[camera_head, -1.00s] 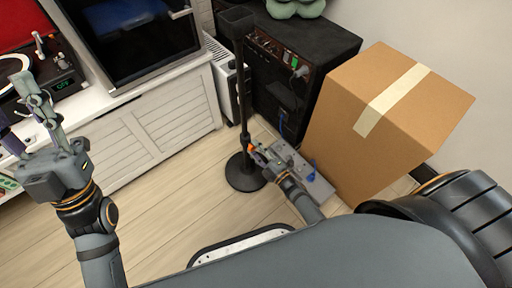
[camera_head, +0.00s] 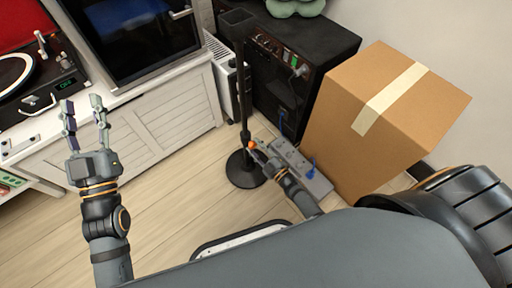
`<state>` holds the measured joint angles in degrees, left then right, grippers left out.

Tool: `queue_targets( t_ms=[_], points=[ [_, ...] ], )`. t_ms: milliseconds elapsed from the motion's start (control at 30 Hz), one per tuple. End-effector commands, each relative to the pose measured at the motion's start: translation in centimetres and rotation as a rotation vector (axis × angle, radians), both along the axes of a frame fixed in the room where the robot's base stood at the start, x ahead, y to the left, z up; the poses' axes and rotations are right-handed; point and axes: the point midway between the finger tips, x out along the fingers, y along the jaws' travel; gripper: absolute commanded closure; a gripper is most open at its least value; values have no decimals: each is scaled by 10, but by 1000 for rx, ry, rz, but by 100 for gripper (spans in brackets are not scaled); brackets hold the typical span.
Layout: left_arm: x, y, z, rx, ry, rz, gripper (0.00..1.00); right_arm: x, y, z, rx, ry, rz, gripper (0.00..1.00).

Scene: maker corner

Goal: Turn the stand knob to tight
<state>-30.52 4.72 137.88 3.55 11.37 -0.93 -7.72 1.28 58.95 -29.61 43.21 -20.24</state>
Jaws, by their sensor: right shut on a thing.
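A black stand with a thin upright pole (camera_head: 244,100) and a round base (camera_head: 243,170) stands on the wood floor. Its small orange knob (camera_head: 252,145) shows low on the pole, on the right side. My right gripper (camera_head: 258,150) reaches in from the lower right and is shut on the knob; its fingers partly hide it. The knob's exact turn angle is too small to tell. My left gripper (camera_head: 84,112) is raised at the left, empty, with its two fingers apart, well away from the stand.
A grey power strip (camera_head: 300,166) with a blue plug lies just right of my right gripper. A cardboard box (camera_head: 375,120) and a black amplifier (camera_head: 300,60) stand behind. A white cabinet (camera_head: 170,120) with a turntable is at the left. Floor left of the stand is clear.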

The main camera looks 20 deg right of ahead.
Motion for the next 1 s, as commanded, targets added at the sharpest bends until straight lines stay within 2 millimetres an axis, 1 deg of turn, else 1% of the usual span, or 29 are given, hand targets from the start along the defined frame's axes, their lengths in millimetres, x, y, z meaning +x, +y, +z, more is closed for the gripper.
queue_targets(
  t_ms=[167,200,300,367,633,733,767,867,1000],
  points=[
    [0,0,0,0,-1,0,60,0,-1,-1,0,2,-1,97],
    [0,0,0,0,-1,0,60,0,-1,-1,0,2,-1,62],
    [0,0,0,-1,-2,1,60,0,0,-1,0,2,-1,49],
    [0,0,0,-1,-2,1,60,0,0,-1,0,1,-1,42],
    [0,0,0,0,-2,0,60,0,0,0,0,1,-1,42],
    [0,0,0,0,-1,-1,60,-7,-3,-1,-2,2,0,42],
    [0,0,0,0,-1,-1,60,-11,-4,-1,-2,2,0,42],
    [0,0,0,0,-1,0,60,-31,-11,-1,-2,3,1,42],
    [0,0,0,0,-2,0,60,-64,-23,-2,-3,4,1,42]
  ],
)
